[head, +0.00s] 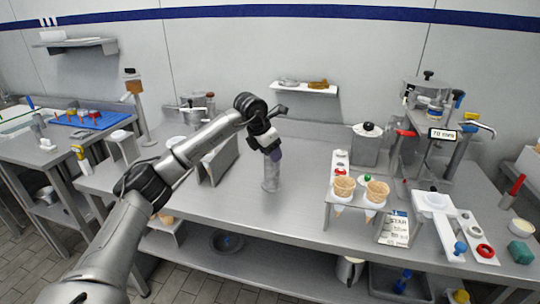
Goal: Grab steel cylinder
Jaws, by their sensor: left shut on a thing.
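The steel cylinder (271,179) is a grey, upright, shiny tube at the middle of the steel counter. My left arm comes in from the lower left, and its gripper (274,155) points down at the cylinder's top. The left gripper is shut on the cylinder's upper end; the fingers hide the rim. The cylinder's base looks at or very close to the counter top; I cannot tell if it touches. My right gripper is not in view.
A cone stand (355,199) with two cones is right of the cylinder, with a lidded steel canister (367,146) behind it. A machine (430,130) stands at the back right. A small wall shelf (304,88) hangs behind. The counter (235,205) around the cylinder is mostly clear.

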